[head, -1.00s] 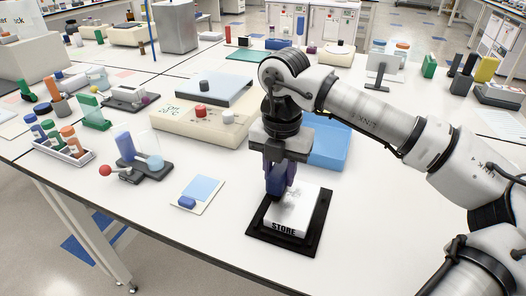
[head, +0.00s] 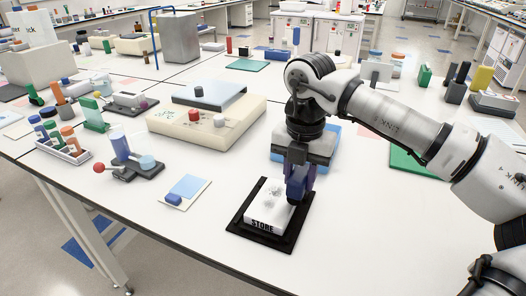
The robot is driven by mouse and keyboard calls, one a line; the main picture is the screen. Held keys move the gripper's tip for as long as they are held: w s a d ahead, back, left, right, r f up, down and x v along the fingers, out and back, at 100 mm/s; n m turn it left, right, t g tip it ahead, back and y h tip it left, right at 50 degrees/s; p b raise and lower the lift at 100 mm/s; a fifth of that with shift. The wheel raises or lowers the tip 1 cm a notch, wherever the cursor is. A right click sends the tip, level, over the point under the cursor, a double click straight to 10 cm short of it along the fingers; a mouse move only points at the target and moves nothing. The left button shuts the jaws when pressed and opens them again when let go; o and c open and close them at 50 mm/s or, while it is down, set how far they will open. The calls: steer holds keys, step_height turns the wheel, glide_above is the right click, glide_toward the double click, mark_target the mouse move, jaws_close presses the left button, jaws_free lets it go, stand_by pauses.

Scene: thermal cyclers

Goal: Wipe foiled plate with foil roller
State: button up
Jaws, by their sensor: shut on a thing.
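The foiled plate (head: 264,213) is a white block with a grey, mottled top. It sits on a black mat (head: 247,231) marked "STORE" near the table's front edge. My gripper (head: 298,190) points down over the plate's right side. It is shut on a dark blue-purple thing, likely the foil roller (head: 297,197), which is at the plate's top. The fingers cover much of the roller, and I cannot tell for sure whether it touches the foil.
A pale blue card with a blue block (head: 188,188) lies left of the mat. A cream thermal cycler (head: 172,130) stands behind. A blue tray (head: 331,142) is partly hidden behind my arm. The table right of the mat is clear.

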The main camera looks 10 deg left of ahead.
steer(key=r, duration=0.1)
steer(key=r+p, duration=0.1)
steer(key=r, duration=0.1)
steer(key=shift+a+r, duration=0.3)
steer(key=shift+r, duration=0.05)
steer(key=shift+r+p, duration=1.4)
steer(key=shift+r, duration=0.6)
